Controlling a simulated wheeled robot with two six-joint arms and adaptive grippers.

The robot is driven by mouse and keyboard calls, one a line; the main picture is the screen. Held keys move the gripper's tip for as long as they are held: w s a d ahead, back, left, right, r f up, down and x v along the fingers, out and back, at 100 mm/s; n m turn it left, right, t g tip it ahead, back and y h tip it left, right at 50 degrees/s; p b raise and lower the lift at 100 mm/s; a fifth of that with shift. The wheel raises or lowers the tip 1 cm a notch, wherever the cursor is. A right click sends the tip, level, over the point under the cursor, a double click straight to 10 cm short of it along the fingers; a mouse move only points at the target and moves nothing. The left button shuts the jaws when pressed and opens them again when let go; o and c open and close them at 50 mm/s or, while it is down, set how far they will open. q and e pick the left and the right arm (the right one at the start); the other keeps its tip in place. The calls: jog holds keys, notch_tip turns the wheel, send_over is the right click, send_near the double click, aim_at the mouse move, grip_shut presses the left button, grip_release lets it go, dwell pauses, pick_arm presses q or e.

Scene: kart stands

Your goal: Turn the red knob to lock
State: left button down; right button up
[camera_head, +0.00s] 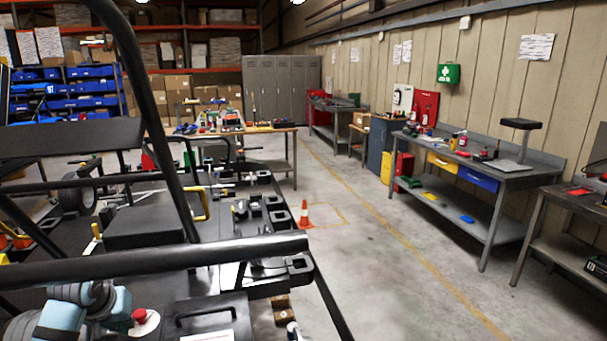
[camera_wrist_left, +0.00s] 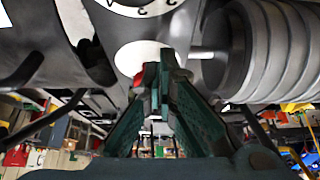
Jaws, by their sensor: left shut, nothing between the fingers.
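The red knob (camera_head: 139,315) sits on a white round base at the lower left of the head view. A small part of red (camera_wrist_left: 138,78) shows in the left wrist view in front of a white disc (camera_wrist_left: 140,55), mostly hidden behind the fingertips. My left gripper (camera_head: 124,318) is right beside the knob, on its left in the head view. Its dark green fingers (camera_wrist_left: 157,78) are closed together with nothing between them. I cannot tell whether the tips touch the knob. My right gripper is not in view.
Black kart frame tubes (camera_head: 190,258) cross close above the knob area. A ribbed grey cylinder (camera_wrist_left: 275,50) is close on the right in the wrist view. An orange cone (camera_head: 305,215) stands on the floor. Workbenches (camera_head: 470,210) line the right wall, with clear floor before them.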

pick_arm(q)
jog(key=shift+f, duration=0.25)
jog(key=shift+w+d+r+p, duration=0.1)
jog(key=shift+w+r+p, duration=0.05)
jog(key=shift+w+p, duration=0.35)
dwell(0.6)
jog(key=shift+d, duration=0.75)
jog(key=shift+w+d, duration=0.25)
jog(key=shift+d, duration=0.05)
jog(key=shift+s+d, duration=0.15)
jog(key=shift+s, duration=0.05)
dwell(0.3)
notch_tip(320, 180, up, 6)
jog(key=shift+f, duration=0.1)
